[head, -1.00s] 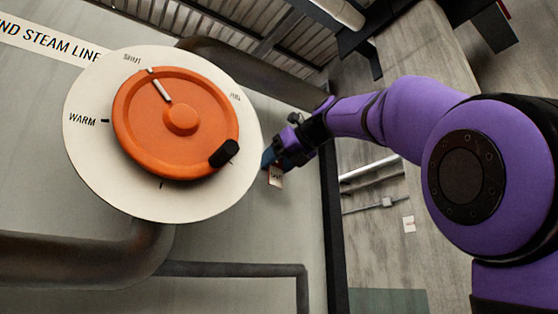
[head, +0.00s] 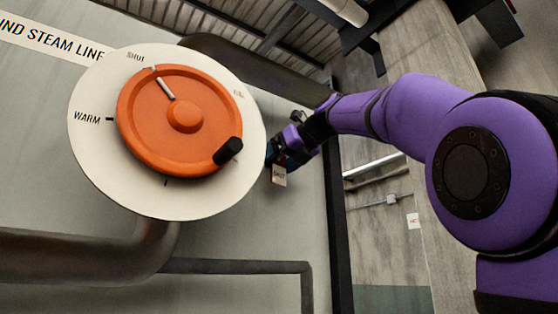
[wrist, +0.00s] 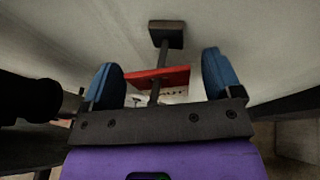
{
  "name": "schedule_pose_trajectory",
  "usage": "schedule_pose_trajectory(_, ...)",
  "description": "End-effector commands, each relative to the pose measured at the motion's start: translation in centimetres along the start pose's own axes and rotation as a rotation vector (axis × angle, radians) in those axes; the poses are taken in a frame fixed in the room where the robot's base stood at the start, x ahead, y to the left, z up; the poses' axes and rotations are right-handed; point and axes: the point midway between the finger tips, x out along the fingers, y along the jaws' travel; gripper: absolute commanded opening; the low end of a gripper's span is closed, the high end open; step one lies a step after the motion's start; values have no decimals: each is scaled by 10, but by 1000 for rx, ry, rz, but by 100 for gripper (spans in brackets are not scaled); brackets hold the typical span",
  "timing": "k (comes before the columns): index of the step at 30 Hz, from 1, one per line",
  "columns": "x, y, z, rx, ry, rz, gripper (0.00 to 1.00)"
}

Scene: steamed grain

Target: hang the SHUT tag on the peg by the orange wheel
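The orange wheel (head: 185,117) sits on a round white dial, its white mark near SHUT. The SHUT tag (head: 279,176) hangs upright just below my gripper (head: 272,152), right of the dial. In the wrist view the peg (wrist: 166,36) is a dark block with a thin rod running toward my gripper (wrist: 163,80). The tag's red top (wrist: 157,78) lies across the rod, with a pale lettered part below it. My blue fingers stand apart on either side. The red top's left end is close to the left finger; a gap shows at the right one.
A thick pipe (head: 80,257) runs below the dial and a thinner pipe (head: 240,267) below that. The panel's dark edge (head: 335,240) is right of the tag. The panel below the tag is bare.

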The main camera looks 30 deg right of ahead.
Motion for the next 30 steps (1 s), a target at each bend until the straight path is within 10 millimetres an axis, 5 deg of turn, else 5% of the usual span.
schedule_pose_trajectory(11, -11, 1, 0, -1, -1, 0, 84)
schedule_pose_trajectory(21, -72, 0, 0, -1, -2, -1, 84)
schedule_pose_trajectory(30, -105, 0, 0, -1, -1, 1, 84)
